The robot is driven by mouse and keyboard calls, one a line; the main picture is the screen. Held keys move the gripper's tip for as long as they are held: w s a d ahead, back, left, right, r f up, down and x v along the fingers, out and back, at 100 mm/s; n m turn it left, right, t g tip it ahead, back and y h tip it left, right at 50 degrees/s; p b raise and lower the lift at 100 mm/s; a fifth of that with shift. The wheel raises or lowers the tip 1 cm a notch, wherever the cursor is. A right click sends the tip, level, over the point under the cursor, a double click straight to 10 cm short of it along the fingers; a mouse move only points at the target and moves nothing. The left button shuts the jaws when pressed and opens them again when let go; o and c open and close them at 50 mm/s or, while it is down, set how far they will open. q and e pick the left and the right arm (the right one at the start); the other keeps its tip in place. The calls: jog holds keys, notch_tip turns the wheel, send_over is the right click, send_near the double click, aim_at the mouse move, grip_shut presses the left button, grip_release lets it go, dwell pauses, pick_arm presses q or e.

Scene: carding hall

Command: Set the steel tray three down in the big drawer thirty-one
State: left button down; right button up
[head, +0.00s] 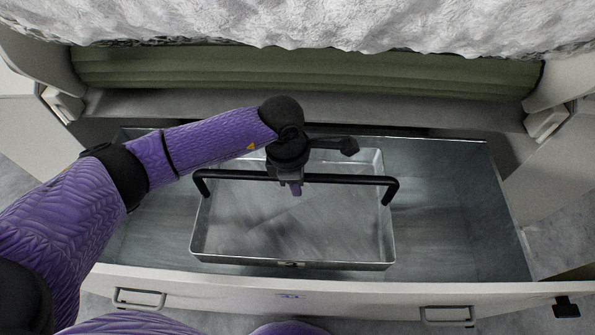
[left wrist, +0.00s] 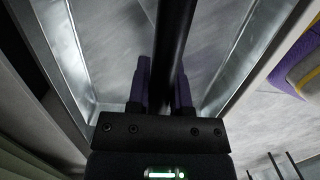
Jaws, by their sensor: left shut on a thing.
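The steel tray (head: 290,245) is an open rectangular metal box with a black bar handle (head: 345,179) across its top. It is inside the open big drawer (head: 455,215), near its middle; I cannot tell whether it touches the drawer floor. My left gripper (head: 296,187) is shut on the bar near its middle, above the tray. In the left wrist view the black bar (left wrist: 175,40) runs between the purple fingers, with the tray's bright walls (left wrist: 215,95) on both sides. My right gripper is not in view.
The drawer's white front (head: 240,290) has two pull handles (head: 140,298) and a small mark too blurred to read. Bare drawer floor shows right of the tray. A green roller (head: 300,70) and white fibre sheet (head: 330,22) lie behind and above the drawer.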

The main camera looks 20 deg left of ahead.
aim_at(291, 208)
pick_arm(q)
notch_tip(291, 208, down, 17)
jog(key=b, duration=1)
jog(key=shift+r, duration=0.2)
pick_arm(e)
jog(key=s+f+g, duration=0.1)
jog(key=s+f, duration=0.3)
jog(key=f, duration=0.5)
pick_arm(q)
notch_tip(291, 208, down, 5)
jog(key=b, duration=0.3)
jog(key=shift+f+b, duration=0.1)
jog(key=shift+b, duration=0.2)
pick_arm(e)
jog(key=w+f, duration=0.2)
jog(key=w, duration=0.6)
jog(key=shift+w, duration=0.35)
pick_arm(q)
jog(key=shift+c, duration=2.2)
grip_release()
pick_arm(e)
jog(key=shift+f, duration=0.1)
